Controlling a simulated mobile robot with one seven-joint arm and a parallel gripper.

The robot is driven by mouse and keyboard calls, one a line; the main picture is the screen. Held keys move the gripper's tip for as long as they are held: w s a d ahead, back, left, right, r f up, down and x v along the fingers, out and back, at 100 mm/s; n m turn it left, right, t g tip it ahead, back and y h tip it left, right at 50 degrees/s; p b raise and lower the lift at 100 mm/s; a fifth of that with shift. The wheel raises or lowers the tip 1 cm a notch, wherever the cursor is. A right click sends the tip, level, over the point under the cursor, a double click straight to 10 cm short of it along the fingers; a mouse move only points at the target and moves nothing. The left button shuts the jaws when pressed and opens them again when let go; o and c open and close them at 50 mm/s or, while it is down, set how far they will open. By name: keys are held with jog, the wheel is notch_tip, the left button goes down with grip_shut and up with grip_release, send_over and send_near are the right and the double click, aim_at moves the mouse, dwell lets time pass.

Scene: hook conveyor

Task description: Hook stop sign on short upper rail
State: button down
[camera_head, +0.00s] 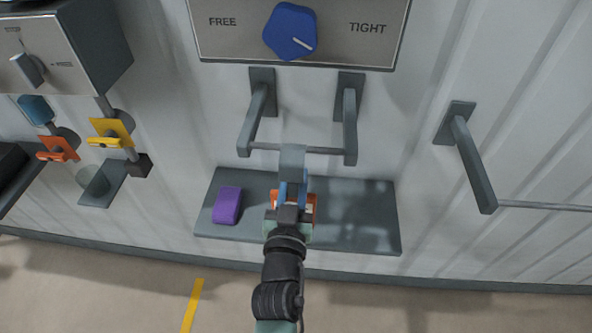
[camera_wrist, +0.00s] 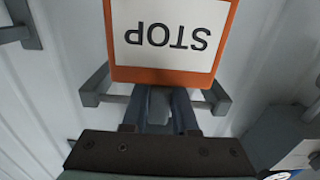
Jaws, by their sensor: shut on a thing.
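The stop sign is an orange plate with a white STOP label (camera_wrist: 172,40); it reads upside down in the wrist view. In the head view only orange edges (camera_head: 309,202) show beside my gripper, with a grey hook part (camera_head: 292,155) above. My gripper (camera_head: 292,186) is shut on the sign's grey part, between its fingers (camera_wrist: 158,108) in the wrist view. The short upper rail (camera_head: 325,150) spans two wall brackets. The grey hook part overlaps the rail in the head view; I cannot tell whether they touch.
A grey shelf (camera_head: 355,238) below holds a purple block (camera_head: 227,205). A longer rail (camera_head: 545,206) on a bracket is at right. A panel with a blue knob (camera_head: 290,32) is above. Yellow (camera_head: 112,131) and orange (camera_head: 58,148) tags hang at left.

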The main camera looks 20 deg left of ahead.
jog(key=b+v, duration=0.1)
jog(key=v, duration=0.8)
jog(key=shift+s, duration=0.2)
dwell(0.4)
jog(key=shift+r, duration=0.1)
dwell(1.1)
